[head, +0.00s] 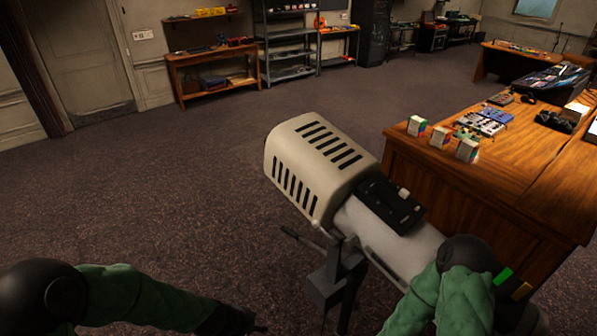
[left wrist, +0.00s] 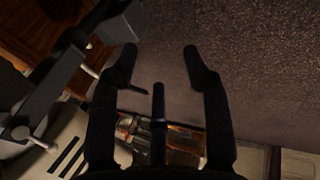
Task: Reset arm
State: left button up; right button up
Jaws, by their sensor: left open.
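My left arm, in a green sleeve, comes in at the bottom left of the head view. My left gripper (head: 250,326) is dark and partly cut off by the bottom edge. In the left wrist view its dark fingers (left wrist: 158,55) are spread apart with nothing between them. My right arm, also green-sleeved, is at the bottom right of the head view. Its gripper does not show. A beige, slotted lamp-like housing (head: 318,160) with a pale barrel (head: 385,245) stands on a dark stand (head: 335,280) between my arms. My left gripper is apart from it, to its lower left.
A wooden desk (head: 480,205) on the right carries small boxes (head: 440,137) and mixing gear (head: 485,121). A wooden shelf table (head: 215,75) and metal racks (head: 290,50) line the back wall. The carpet (head: 150,200) at left is clear.

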pick_arm(q)
jog(key=s+d+f+m+g+b, duration=0.1)
jog(key=s+f+b, duration=0.3)
jog(key=f+b, duration=0.4)
jog(key=s+d+f+m+g+b, duration=0.1)
jog(key=s+f+b, duration=0.3)
jog(key=f, duration=1.6)
jog(key=s+d+f+m+g+b, duration=0.1)
jog(key=s+f+m+b, duration=0.2)
jog(key=f+b, duration=0.9)
notch_tip(320, 180, down, 2)
jog(key=shift+s+f+m+g+h, duration=0.1)
jog(key=shift+s+m+g+h, duration=0.25)
jog(key=shift+s, duration=0.25)
